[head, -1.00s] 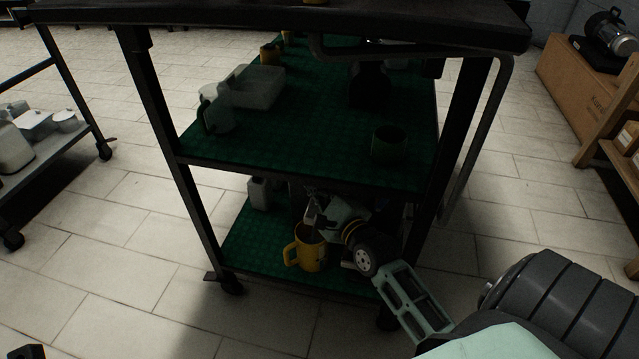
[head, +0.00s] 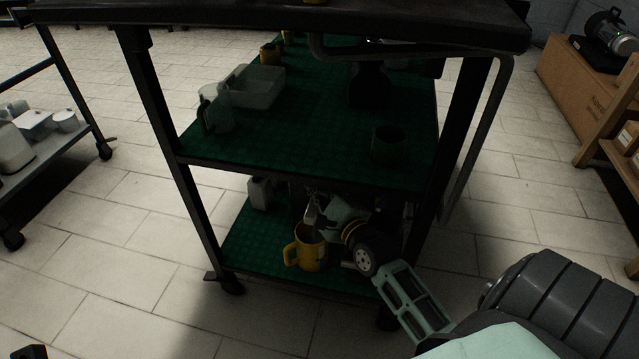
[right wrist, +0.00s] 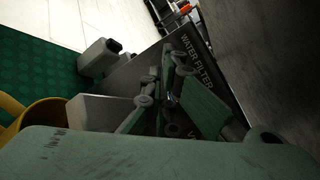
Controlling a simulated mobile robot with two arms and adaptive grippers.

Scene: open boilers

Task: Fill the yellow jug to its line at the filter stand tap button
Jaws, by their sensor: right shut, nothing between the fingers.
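The yellow jug (head: 311,256) stands upright on the cart's bottom green shelf, its handle to the left. In the right wrist view its rim and handle (right wrist: 38,113) show at the left edge. Its fill line and water level cannot be made out. The dark filter stand panel, lettered WATER FILTER (right wrist: 198,62), is behind my right gripper (right wrist: 165,83). That gripper is shut and empty, close to the panel; contact with the tap button cannot be told. In the head view the right gripper (head: 312,212) is above the jug. A dark tip at the lower left may be my left gripper (head: 27,352).
The cart's middle shelf (head: 300,135) hangs over the right gripper and carries a dark mug (head: 389,144), a clear jug (head: 216,110) and a pale tray (head: 257,88). A grey canister (head: 260,193) stands behind the yellow jug. Cart posts flank the opening.

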